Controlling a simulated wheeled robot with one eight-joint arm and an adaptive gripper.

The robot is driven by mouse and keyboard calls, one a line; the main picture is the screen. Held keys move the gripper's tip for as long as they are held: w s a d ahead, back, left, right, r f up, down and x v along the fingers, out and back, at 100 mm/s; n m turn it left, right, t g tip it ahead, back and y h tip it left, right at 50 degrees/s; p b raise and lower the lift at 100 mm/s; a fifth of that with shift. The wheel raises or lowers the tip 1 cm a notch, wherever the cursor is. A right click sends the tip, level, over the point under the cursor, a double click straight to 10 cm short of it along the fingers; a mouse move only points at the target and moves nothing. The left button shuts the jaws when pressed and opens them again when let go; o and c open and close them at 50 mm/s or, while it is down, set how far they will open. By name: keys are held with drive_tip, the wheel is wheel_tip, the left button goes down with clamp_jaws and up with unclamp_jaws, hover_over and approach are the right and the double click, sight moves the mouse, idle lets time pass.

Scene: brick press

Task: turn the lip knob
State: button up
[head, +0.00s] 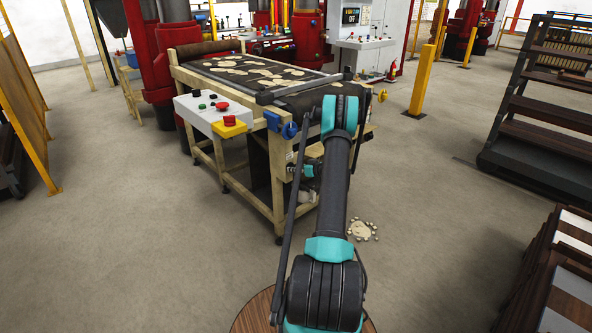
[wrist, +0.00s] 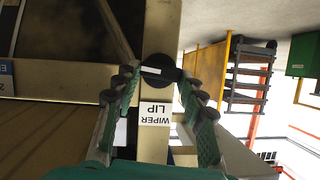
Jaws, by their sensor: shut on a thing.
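The lip knob (wrist: 160,72) is a round black knob with a white line across it. The white line lies nearly level there. My gripper (wrist: 159,80) has one teal-and-black finger on each side of the knob and is shut on it.
A blue handwheel (head: 288,131) and a white control box (head: 203,114) with a red button are left of my arm. A yellow knob (head: 382,95) is to its right. Pale debris (head: 361,231) lies on the floor. Dark racks (head: 545,120) stand right; the left floor is open.

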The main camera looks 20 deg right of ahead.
drive_tip(key=shift+w+d+f+m+t+y, duration=0.1)
drive_tip(key=shift+d+f+m+y, duration=0.1)
drive_tip(key=shift+m+y, duration=1.4)
drive_tip(key=shift+w+d+f+m+t+y, duration=0.1)
drive_tip(key=shift+d+f+m+y, duration=0.35)
drive_tip(key=shift+m, duration=2)
drive_tip(key=shift+a+m+t+y, duration=0.1)
drive_tip(key=shift+m+y, duration=1.15)
drive_tip(key=shift+m, duration=0.8)
drive_tip(key=o, duration=1.2)
drive_tip(key=shift+c, duration=0.2)
drive_tip(key=shift+d, duration=0.1)
drive_tip(key=v, duration=1.2)
